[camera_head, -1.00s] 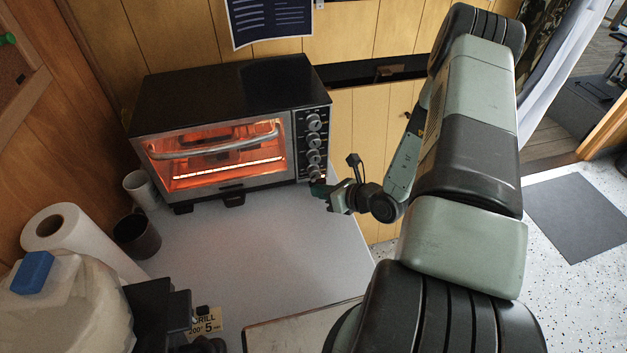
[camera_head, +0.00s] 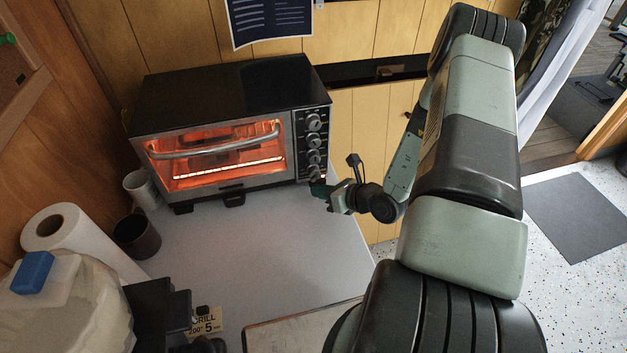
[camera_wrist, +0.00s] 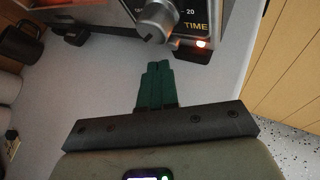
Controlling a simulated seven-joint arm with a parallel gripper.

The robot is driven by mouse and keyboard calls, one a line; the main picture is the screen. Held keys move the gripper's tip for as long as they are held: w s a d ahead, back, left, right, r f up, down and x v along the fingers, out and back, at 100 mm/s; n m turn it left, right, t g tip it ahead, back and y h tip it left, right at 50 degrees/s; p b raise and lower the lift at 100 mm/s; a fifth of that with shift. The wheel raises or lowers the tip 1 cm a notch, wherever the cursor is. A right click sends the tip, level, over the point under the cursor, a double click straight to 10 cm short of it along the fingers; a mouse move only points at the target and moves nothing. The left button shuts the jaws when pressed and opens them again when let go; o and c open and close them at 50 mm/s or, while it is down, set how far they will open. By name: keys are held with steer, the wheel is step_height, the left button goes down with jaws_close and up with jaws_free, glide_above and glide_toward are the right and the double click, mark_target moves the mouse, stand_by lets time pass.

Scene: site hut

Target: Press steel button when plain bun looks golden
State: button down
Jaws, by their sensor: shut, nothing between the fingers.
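The black toaster oven (camera_head: 230,88) glows orange inside behind its shut glass door. A dark, blurred shape shows behind the door handle (camera_head: 215,140); I cannot make out the bun or its colour. The knobs (camera_head: 314,140) run down the oven's right panel. My gripper (camera_head: 318,188) is shut and empty at the panel's lower end. In the wrist view its green fingers (camera_wrist: 157,68) point at the panel, a little short of the lowest knob (camera_wrist: 158,18). A small lit lamp (camera_wrist: 201,43) glows beside that knob. I cannot pick out the steel button for sure.
A white mug (camera_head: 141,188), a dark mug (camera_head: 136,236) and a paper roll (camera_head: 75,240) stand left on the grey table (camera_head: 260,255). A "GRILL 200° 5" note (camera_head: 206,322) lies near the front. The table's middle is clear.

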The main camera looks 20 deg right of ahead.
steer(key=shift+w, duration=0.15)
stand_by(0.7)
steer(key=shift+w, duration=0.3)
steer(key=shift+w, duration=0.35)
stand_by(0.6)
steer(key=shift+s, duration=0.8)
steer(key=shift+s, duration=0.15)
steer(key=shift+s, duration=2.4)
